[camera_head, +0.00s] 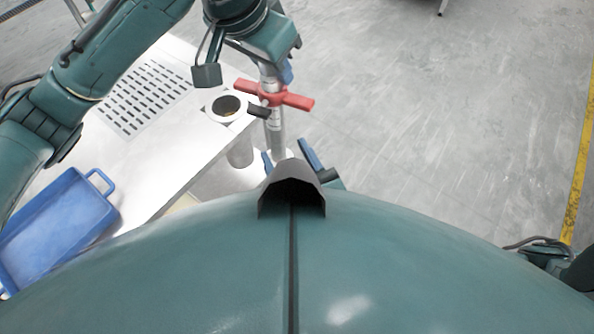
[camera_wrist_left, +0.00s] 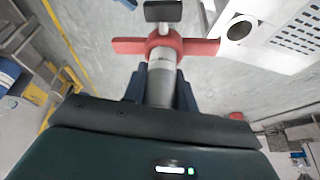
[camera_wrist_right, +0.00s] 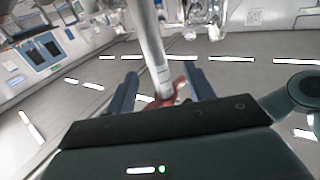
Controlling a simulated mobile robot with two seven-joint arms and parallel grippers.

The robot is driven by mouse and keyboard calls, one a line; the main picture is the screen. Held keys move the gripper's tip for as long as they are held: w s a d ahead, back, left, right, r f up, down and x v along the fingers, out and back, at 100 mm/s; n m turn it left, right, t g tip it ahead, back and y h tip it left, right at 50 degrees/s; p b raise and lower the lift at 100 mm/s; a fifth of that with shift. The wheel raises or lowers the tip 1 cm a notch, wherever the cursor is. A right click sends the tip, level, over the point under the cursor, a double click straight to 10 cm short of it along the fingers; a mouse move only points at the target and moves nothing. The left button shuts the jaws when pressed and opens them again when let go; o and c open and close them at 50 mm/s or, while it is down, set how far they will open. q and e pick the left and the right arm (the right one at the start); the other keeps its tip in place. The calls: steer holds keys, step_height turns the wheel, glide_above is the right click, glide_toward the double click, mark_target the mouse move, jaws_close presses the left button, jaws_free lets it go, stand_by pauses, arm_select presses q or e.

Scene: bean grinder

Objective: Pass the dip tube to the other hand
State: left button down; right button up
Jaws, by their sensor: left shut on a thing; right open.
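The dip tube (camera_head: 277,130) is a silver tube with a red cross handle and a short black end piece. In the head view it hangs below my left gripper (camera_head: 276,72), which is shut on its upper part above the red handle. In the left wrist view the tube (camera_wrist_left: 162,80) sits between the blue fingers. My right gripper (camera_head: 288,157) is open at the tube's lower end, its blue fingers on either side. In the right wrist view the tube (camera_wrist_right: 152,50) shows between these fingers. My own body hides the lowest part, and I cannot tell whether the right fingers touch it.
A white table (camera_head: 165,150) stands at the left, with a perforated panel (camera_head: 147,95) and a round dark opening (camera_head: 228,105) close to the tube. A blue tray (camera_head: 55,230) lies at the table's lower left. The grey floor (camera_head: 430,110) at the right is clear.

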mark_target(274, 132)
steer(key=x, duration=0.7)
steer(key=shift+w+a, duration=0.15)
steer(key=shift+w, duration=0.15)
arm_select(q)
steer(key=shift+d+r, duration=0.1)
arm_select(e)
steer(key=shift+s+a, duration=0.1)
steer(key=shift+a, duration=0.05)
jaws_close()
arm_select(q)
steer(key=c, duration=1.5)
jaws_free()
arm_select(e)
steer(key=shift+r, duration=0.15)
arm_select(q)
steer(key=o, duration=0.5)
steer(key=shift+c, duration=0.2)
